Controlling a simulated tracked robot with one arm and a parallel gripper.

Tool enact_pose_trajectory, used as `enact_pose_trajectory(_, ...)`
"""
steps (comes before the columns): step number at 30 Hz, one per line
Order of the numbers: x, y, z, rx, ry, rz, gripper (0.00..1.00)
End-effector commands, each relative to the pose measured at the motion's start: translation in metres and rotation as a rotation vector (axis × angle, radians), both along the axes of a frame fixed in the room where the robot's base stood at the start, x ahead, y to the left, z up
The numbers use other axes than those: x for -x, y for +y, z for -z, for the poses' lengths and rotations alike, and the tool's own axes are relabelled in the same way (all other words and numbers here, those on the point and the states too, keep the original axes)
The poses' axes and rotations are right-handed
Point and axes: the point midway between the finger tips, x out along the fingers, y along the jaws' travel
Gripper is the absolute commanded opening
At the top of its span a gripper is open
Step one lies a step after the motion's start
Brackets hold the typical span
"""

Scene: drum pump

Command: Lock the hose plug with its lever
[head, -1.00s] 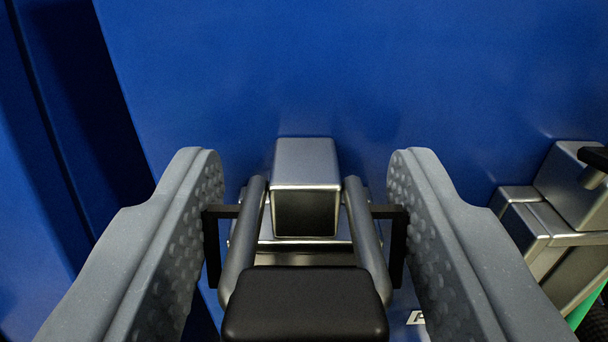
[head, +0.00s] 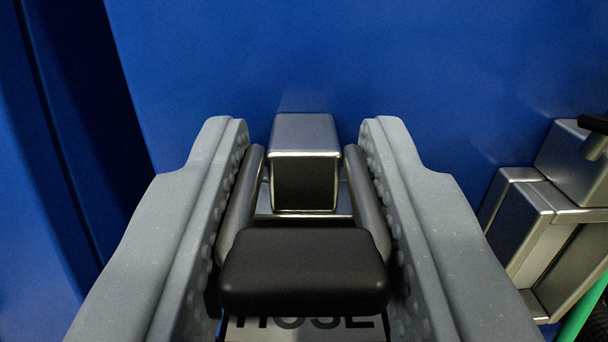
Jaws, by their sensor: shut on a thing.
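The lever, with two grey metal arms and a black grip bar (head: 304,270), is in the middle of the head view. My gripper (head: 304,165) is shut on it, with one grey dimpled finger against each side. A square metal block (head: 305,160) stands between the lever's arms, its dark face toward me. Below the grip bar a plate with the letters "HOSE" (head: 305,325) partly shows. I cannot tell the hose plug apart from the fitting here; the grip bar and fingers cover much of it.
A blue panel (head: 330,60) fills the background behind the lever. At the right is another metal fitting (head: 530,220) with a black handle part (head: 593,125) and a green strip (head: 580,315). A dark vertical gap runs down the left.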

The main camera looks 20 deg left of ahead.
Motion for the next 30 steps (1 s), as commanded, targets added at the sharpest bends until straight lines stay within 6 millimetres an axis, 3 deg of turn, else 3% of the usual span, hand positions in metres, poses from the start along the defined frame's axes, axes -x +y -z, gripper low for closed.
enact_pose_trajectory(4,0.0,0.0,0.0,-0.001,0.001,0.0,0.06)
enact_pose_trajectory(5,0.0,0.0,0.0,-0.001,0.001,0.0,0.37)
enact_pose_trajectory(6,0.0,0.0,0.0,-0.001,0.001,0.0,0.45)
enact_pose_trajectory(19,0.007,-0.004,0.0,-0.001,0.0,0.002,0.45)
enact_pose_trajectory(30,0.061,-0.022,0.007,-0.001,0.001,0.003,0.45)
